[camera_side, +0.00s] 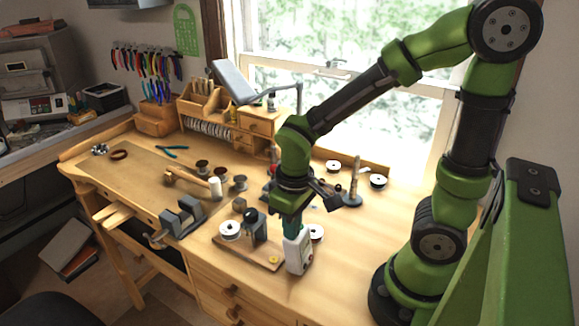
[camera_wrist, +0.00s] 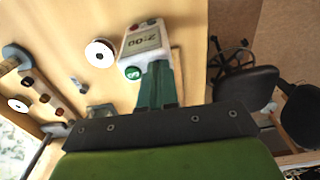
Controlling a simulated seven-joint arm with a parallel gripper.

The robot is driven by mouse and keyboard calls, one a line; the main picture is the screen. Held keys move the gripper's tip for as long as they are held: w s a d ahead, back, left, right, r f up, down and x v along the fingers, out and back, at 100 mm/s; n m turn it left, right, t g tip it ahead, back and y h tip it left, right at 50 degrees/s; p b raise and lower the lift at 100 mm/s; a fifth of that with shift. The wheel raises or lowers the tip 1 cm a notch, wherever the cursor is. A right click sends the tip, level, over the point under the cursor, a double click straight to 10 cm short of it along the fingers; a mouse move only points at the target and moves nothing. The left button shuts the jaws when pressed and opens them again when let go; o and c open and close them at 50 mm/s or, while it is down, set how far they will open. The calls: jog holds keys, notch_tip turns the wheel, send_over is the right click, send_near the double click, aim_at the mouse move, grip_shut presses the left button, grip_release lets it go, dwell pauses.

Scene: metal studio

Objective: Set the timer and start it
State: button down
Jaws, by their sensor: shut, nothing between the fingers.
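The timer is a small white box (camera_side: 299,252) standing near the front edge of the bench. In the wrist view the timer (camera_wrist: 131,48) shows a grey display with dark digits, upside down and hard to read exactly. A green button (camera_wrist: 133,73) sits on its near side, and a small red button (camera_wrist: 134,27) is on its far side. My gripper (camera_side: 292,230) is shut and empty, pointing down over the timer. In the wrist view its green fingertips (camera_wrist: 157,66) are right beside the green button; I cannot tell whether they touch.
A wooden board with a dark device (camera_side: 254,228) and a white spool (camera_side: 230,230) lies left of the timer. A vise (camera_side: 181,217) is farther left. Another white spool (camera_side: 316,232) and a soldering stand (camera_side: 353,190) are behind. Bare bench lies to the right.

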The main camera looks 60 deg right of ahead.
jog(key=shift+s+f+g, duration=0.3)
jog(key=shift+s+f, duration=0.4)
jog(key=shift+f, duration=0.05)
notch_tip(320, 180, up, 10)
jog(key=w, duration=0.1)
jog(key=shift+f, duration=0.25)
notch_tip(320, 180, up, 6)
jog(key=shift+s+r, duration=0.2)
jog(key=shift+s, duration=0.25)
jog(key=shift+a+f, duration=0.1)
jog(key=shift+f, duration=0.05)
notch_tip(320, 180, down, 14)
jog(key=shift+r, duration=0.1)
dwell(0.4)
